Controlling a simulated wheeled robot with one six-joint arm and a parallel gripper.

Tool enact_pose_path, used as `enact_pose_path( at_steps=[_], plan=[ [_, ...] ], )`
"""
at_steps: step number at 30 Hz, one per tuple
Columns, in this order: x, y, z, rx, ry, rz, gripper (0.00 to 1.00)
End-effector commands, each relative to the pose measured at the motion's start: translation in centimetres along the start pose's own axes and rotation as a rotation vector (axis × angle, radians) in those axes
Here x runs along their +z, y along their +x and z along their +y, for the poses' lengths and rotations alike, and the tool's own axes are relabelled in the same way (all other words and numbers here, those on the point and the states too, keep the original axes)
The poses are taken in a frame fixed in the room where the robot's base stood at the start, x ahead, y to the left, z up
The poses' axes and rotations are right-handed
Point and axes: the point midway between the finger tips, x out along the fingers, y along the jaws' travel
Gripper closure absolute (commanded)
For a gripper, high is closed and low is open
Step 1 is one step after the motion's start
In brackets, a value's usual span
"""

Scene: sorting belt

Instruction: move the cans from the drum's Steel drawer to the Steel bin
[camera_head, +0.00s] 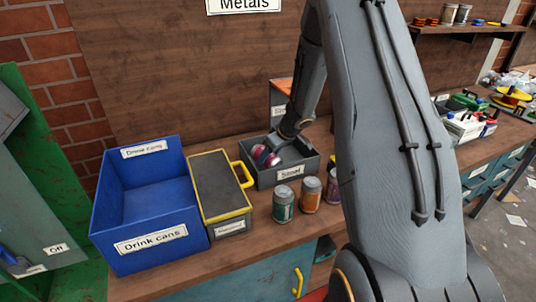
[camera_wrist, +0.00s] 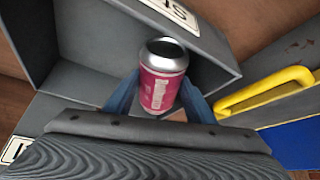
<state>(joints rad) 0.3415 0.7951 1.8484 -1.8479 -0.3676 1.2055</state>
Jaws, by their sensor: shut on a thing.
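My gripper (camera_head: 270,152) is shut on a pink can (camera_head: 262,156) with a silver top, inside or just above an open grey box (camera_head: 293,174) labelled "Steel". In the wrist view my gripper's blue fingers (camera_wrist: 158,100) are on both sides of the pink can (camera_wrist: 160,82), which is close to the grey box's wall (camera_wrist: 65,40). I cannot tell whether the can touches the box floor. A green can (camera_head: 283,204) and an orange can (camera_head: 310,195) stand upright on the bench in front of the box. Another can (camera_head: 332,184) is partly hidden behind my arm.
A blue bin (camera_head: 150,242) labelled "Drink cans" stands at the left. Between it and the Steel box is a dark grey box with a yellow rim and yellow handle (camera_head: 241,174). An orange-topped box (camera_head: 281,88) stands behind. My arm hides the bench's middle.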

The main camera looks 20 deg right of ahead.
Motion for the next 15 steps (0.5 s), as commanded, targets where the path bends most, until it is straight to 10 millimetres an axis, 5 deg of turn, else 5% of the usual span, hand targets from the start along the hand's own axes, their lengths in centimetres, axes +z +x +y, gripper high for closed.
enact_pose_path(
  at_steps=[15],
  plan=[
    [-0.74, 0.05, 0.05, 0.009, -0.003, -0.129, 0.71]
  ],
)
